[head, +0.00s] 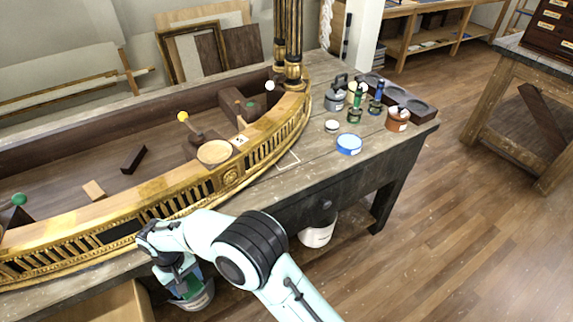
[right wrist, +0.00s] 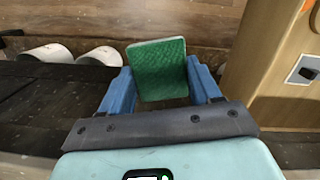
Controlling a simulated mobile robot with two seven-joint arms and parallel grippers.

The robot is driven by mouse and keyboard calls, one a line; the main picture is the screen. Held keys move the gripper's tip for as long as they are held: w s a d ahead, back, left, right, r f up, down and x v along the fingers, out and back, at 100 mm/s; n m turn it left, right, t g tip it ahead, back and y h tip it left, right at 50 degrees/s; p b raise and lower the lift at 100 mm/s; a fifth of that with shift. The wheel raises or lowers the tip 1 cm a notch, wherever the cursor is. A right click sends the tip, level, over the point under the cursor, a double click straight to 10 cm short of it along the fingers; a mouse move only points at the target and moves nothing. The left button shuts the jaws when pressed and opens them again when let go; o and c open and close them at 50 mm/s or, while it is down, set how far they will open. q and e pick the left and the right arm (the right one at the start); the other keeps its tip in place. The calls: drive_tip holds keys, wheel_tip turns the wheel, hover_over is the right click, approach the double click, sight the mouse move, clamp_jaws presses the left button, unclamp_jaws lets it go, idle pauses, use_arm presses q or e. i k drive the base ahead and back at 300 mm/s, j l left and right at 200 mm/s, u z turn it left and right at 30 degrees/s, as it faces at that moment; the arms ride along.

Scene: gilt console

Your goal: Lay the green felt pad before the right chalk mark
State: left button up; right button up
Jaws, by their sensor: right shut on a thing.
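My right gripper (head: 172,268) hangs low at the front edge of the workbench in the head view. In the right wrist view its blue fingers (right wrist: 160,88) are shut on the green felt pad (right wrist: 160,68), which sticks out beyond them, roughly square and textured. A thin white chalk mark (head: 288,161) shows on the bare bench top, right of the gilt console's curved front. No second chalk mark is clear. My left gripper is not in view.
The gilt console (head: 150,211) fills the left of the bench. A blue tin (head: 348,145), a white lid (head: 332,126), a copper pot (head: 397,119) and a grey pot (head: 335,101) stand right of the mark. A white bucket (head: 317,235) is below the bench.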

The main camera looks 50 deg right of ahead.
sight(295, 171)
drive_tip(key=l+u, duration=0.15)
drive_tip(key=l, duration=0.3)
drive_tip(key=k+l+u, duration=0.1)
drive_tip(key=l, duration=0.3)
drive_tip(key=k+l+u, duration=0.15)
drive_tip(key=l, duration=0.3)
drive_tip(key=k+l+u, duration=0.1)
drive_tip(key=l, duration=0.3)
